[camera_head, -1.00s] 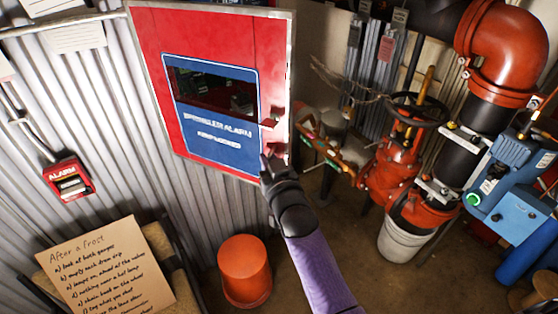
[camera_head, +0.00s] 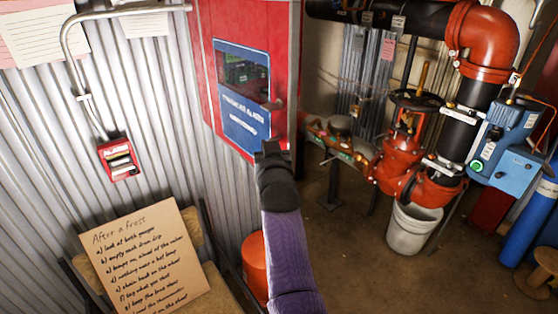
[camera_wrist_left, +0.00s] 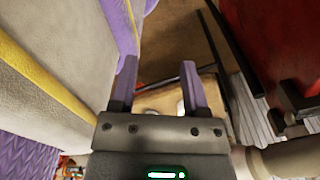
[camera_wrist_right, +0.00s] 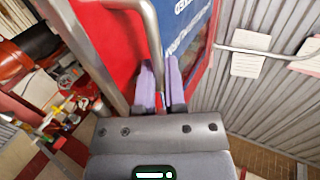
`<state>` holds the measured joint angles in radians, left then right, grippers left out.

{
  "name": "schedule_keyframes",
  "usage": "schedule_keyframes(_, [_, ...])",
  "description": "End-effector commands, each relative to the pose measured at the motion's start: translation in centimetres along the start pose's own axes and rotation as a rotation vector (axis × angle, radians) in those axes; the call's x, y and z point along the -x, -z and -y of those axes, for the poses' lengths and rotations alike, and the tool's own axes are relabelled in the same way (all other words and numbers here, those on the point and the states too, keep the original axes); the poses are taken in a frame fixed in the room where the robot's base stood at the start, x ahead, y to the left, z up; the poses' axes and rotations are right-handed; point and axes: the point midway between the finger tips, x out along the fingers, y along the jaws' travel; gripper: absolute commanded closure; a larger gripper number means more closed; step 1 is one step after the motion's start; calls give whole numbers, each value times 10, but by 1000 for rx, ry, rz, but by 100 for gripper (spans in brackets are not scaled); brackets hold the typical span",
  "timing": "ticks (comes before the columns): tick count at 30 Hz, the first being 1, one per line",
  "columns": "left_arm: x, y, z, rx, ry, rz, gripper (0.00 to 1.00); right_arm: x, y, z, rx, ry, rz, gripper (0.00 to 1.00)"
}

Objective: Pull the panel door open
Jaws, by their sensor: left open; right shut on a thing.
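The panel door (camera_head: 284,60) is red, with a blue sign and dark window (camera_head: 240,100). It stands upper middle in the head view, seen at a slant. My right gripper (camera_head: 270,148) is at its lower right edge. In the right wrist view, the fingers of this gripper (camera_wrist_right: 160,90) are shut on the lower part of a metal bar handle (camera_wrist_right: 150,30) in front of the red face. Whether there is a gap behind the door cannot be told. My left gripper (camera_wrist_left: 155,75) is open and empty in the left wrist view, away from the door.
A red alarm box (camera_head: 118,158) hangs on the corrugated wall, above a cardboard note (camera_head: 145,255). An orange bucket (camera_head: 254,265) stands below the door. Red valves (camera_head: 400,160) and a white bucket (camera_head: 412,228) stand right; floor between is clear.

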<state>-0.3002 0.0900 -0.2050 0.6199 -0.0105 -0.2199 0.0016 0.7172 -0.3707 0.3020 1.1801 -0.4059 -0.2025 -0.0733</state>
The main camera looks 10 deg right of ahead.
Motion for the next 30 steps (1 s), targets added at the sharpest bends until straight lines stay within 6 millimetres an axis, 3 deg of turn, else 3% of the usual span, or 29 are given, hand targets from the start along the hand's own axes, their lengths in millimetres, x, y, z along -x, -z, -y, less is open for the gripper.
schedule_keyframes(14, [-2,-2,6,-4,9,2,41,-4,8,4,1,-2,-16,100])
schedule_keyframes(15, [-2,-2,6,-4,9,3,41,-4,8,4,1,-2,-17,83])
schedule_keyframes(19, [-2,-3,6,-3,9,4,41,-4,8,4,1,-2,-16,56])
schedule_keyframes(30, [-2,-3,4,0,7,5,41,-4,7,3,1,-4,-12,56])
